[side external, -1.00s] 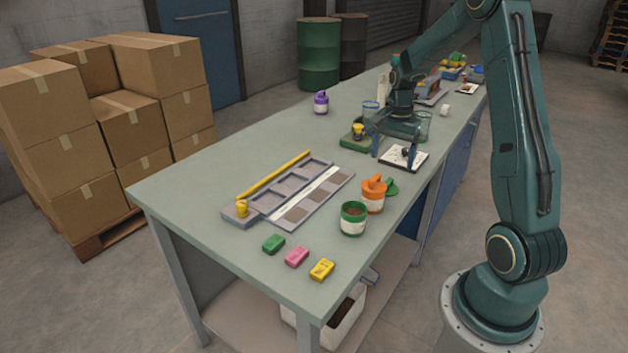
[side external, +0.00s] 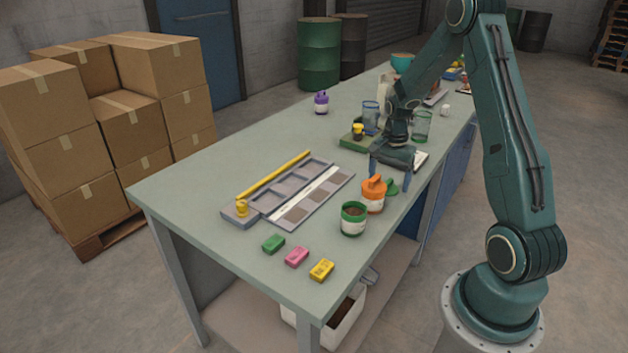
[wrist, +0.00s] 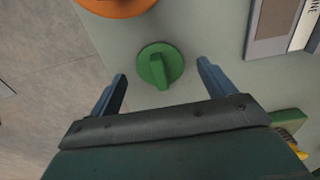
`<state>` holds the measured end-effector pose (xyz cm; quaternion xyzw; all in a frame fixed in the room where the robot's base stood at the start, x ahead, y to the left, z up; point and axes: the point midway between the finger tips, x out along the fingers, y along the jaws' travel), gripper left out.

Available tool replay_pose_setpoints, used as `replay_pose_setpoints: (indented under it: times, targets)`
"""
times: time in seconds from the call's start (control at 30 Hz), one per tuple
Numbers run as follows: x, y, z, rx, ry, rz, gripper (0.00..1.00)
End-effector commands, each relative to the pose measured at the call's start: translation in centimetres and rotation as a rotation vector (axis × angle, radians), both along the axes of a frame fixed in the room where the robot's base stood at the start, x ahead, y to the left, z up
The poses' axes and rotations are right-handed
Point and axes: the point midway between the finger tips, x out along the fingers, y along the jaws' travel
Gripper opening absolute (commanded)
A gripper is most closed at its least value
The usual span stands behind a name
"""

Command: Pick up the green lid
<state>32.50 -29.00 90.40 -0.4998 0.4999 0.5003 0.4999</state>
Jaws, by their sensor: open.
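The green lid (wrist: 160,66) is a round disc with a raised grip bar, lying on the table. In the side external view the lid (side external: 392,187) shows just behind the orange-lidded jar, partly hidden by it. My gripper (wrist: 161,80) is open and empty, its blue fingers on either side of the lid in the wrist view, with the lid a little beyond the fingertips. In the side external view my gripper (side external: 391,176) hangs over the table next to the lid. I cannot tell its exact height above it.
A grey compartment tray (side external: 290,187) lies to the left. The table's right edge (side external: 410,204) is near the lid.

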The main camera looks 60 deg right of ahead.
Motion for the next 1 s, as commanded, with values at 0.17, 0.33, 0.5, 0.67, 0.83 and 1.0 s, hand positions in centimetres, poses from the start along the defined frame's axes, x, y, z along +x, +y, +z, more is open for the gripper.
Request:
replay_pose_setpoints:
  times: [0.17,0.33,0.5,0.67,0.83,1.0]
  targets:
    - [-0.03,0.03,-1.08,0.000,0.001,0.000,0.82]
    - [-0.02,0.01,-1.11,0.000,0.000,0.000,0.82]
    - [-0.02,0.01,-1.09,0.000,0.000,0.000,0.82]
    - [-0.01,0.00,-1.07,-0.001,0.000,0.000,0.82]
    - [-0.01,0.00,-1.07,-0.001,0.000,0.000,0.49]
    - [-0.01,0.00,-1.06,-0.001,-0.001,0.000,0.34]
